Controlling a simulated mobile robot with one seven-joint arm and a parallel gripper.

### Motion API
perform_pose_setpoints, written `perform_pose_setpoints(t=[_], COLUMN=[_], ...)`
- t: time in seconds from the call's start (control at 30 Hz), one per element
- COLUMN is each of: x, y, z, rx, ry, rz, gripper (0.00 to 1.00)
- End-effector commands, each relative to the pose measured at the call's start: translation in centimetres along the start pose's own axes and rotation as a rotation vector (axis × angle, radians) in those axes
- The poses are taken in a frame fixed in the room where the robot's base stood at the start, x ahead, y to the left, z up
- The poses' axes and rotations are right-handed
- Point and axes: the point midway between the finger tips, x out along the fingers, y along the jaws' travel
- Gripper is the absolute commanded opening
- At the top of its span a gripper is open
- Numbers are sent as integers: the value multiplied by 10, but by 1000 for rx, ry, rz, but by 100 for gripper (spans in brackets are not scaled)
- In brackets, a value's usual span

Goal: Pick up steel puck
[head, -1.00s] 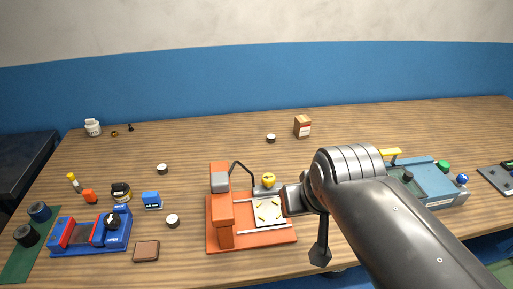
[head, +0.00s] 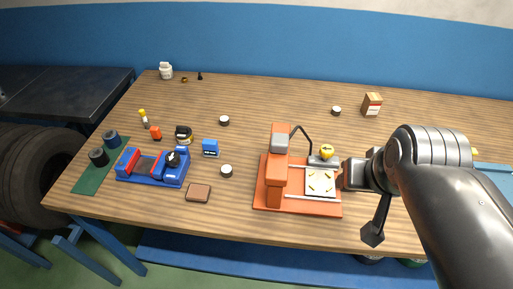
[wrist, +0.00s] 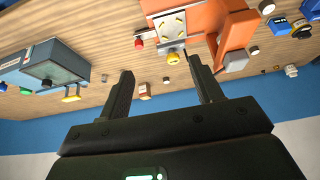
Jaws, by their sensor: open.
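Three small round pucks with pale tops and dark sides lie on the table in the head view. One puck (head: 224,120) is left of centre, another puck (head: 226,171) is nearer the front, and a third puck (head: 336,111) is at the back right. I cannot tell which is steel. My gripper (wrist: 158,84) is open and empty in the wrist view, with its two dark fingers apart. No puck is between the fingers. In the head view, my arm covers the right part of the table.
An orange machine (head: 277,180) with a pale plate stands beside my wrist. A blue device (head: 153,168), a blue box (head: 210,148) and a brown block (head: 198,193) are to the left. A brown carton (head: 372,104) stands at the back right. The back middle is mostly clear.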

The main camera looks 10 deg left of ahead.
Motion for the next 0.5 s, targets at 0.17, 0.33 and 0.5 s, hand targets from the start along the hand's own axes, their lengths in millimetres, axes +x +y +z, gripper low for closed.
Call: perform_pose_setpoints(t=[0.17,0.33,0.5], x=[-28,-40,-31], y=[0,-18,-57], z=[-16,-49,-91], rx=[0,-56,-149], ry=[6,-15,-32], rz=[0,-27,-72], gripper=[60,60,60])
